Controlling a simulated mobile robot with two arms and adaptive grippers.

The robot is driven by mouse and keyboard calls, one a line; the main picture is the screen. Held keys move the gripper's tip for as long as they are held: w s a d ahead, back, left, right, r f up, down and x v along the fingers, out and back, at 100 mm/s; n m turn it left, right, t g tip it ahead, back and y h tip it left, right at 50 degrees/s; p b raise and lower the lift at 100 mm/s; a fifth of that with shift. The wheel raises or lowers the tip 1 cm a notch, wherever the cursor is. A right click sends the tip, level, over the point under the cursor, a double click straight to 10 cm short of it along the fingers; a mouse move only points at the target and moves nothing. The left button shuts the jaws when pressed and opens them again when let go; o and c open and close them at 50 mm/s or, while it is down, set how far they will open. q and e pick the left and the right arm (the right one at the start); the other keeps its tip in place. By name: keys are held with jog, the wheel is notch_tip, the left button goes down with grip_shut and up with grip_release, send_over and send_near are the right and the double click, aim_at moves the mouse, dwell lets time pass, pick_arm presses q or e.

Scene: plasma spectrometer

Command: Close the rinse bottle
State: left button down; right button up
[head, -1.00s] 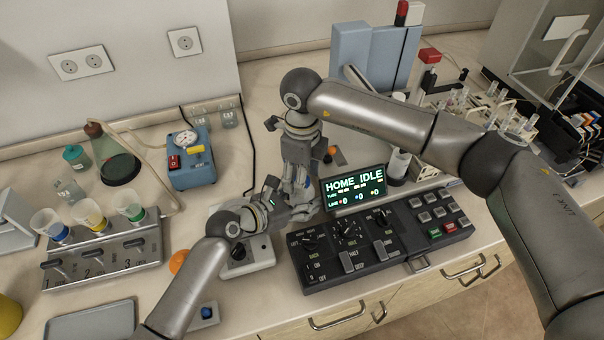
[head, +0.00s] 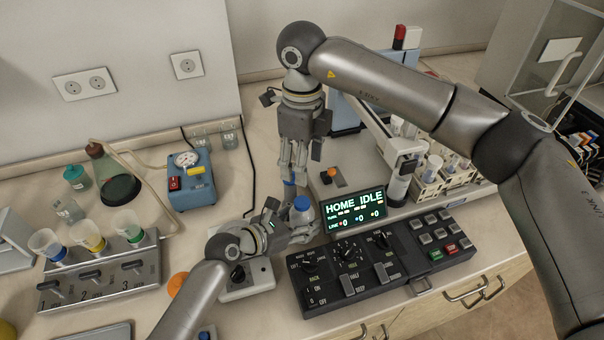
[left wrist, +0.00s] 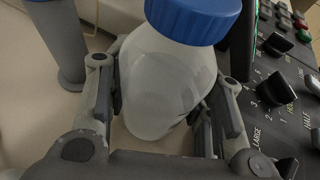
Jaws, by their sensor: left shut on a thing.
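The rinse bottle (head: 301,215) stands upright on the bench, with its blue cap (head: 302,203) on its neck. In the left wrist view the white, translucent bottle (left wrist: 165,85) sits between the fingers, with the blue cap (left wrist: 195,18) on top, its upper edge cut off. My left gripper (head: 290,222) is shut around the bottle body from the left. My right gripper (head: 294,168) points down above and slightly behind the cap, apart from it. Its fingers look spread, with nothing seen between them.
The control panel (head: 385,262) and a lit screen (head: 355,212) are close on the right. A blue pump box (head: 190,180) and a funnel rack (head: 100,275) stand left. Bench space behind the pump is partly clear.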

jog(key=shift+r, duration=0.35)
pick_arm(q)
jog(key=c, duration=0.6)
grip_release()
jog(key=v, duration=1.2)
jog(key=shift+w+a, duration=0.1)
jog(key=shift+w, duration=0.05)
pick_arm(e)
jog(key=shift+f, duration=0.1)
